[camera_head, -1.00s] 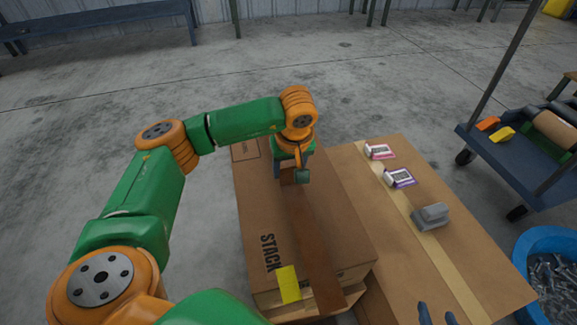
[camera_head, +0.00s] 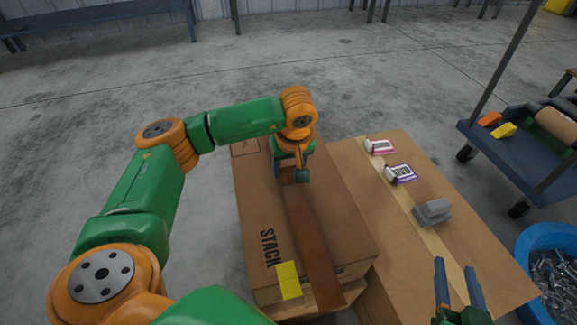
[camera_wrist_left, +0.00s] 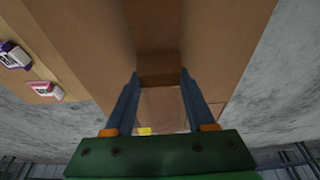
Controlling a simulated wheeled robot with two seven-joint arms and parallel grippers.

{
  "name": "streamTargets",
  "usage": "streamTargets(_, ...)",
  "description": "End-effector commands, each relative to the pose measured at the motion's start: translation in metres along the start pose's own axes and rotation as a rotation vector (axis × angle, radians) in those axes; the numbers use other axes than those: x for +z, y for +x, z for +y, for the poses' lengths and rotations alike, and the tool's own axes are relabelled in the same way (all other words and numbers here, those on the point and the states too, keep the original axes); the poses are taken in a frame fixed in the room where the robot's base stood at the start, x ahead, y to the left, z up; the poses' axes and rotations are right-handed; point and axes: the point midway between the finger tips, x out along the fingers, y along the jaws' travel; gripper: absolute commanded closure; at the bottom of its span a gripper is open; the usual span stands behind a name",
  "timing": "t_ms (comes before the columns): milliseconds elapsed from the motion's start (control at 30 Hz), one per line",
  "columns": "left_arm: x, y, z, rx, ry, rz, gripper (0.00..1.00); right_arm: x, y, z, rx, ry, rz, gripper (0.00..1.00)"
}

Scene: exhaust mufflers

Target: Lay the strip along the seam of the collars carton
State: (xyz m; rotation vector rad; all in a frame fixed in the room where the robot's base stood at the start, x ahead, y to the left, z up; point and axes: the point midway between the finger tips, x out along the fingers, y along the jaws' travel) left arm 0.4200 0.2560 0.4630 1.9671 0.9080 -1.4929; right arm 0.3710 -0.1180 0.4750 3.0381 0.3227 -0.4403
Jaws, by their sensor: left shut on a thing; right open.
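The brown carton (camera_head: 252,205) marked STACK stands in the middle of the head view; no collars label is readable. A darker brown strip (camera_head: 316,238) lies lengthwise along its top, and its near end reaches the carton's front edge. My left gripper (camera_head: 291,174) is over the far part of the carton, shut on the strip's far end, with its fingertips partly hidden by the wrist. In the left wrist view the strip (camera_wrist_left: 158,79) is between the fingers. My right gripper (camera_head: 456,272) is open and empty, over the near right of the neighbouring carton.
A second, taped carton (camera_head: 375,215) adjoins on the right. It bears a pink-edged label item (camera_head: 380,147), a purple-edged one (camera_head: 400,174) and a grey block (camera_head: 432,212). A blue tub (camera_head: 528,244) of metal parts and a cart (camera_head: 530,160) stand further right.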

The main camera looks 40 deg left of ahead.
Motion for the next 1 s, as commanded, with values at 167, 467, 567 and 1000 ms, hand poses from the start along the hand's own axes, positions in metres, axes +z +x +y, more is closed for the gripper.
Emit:
streamTargets(167,0.001,0.003,0.0,0.0,0.0,0.0,0.95,0.003,0.001,0.0,0.0,0.0,-0.001,0.5)
streamTargets(467,0.003,0.009,0.0,0.0,0.0,0.0,0.95,0.007,0.002,0.0,0.0,0.0,-0.001,0.5)
streamTargets(567,0.003,0.011,0.0,0.0,0.0,0.0,0.95,0.008,0.002,0.0,0.0,0.0,-0.001,0.5)
streamTargets(1000,0.003,0.011,0.0,0.0,0.0,0.0,0.1,0.008,0.002,0.0,0.0,0.0,-0.001,0.5)
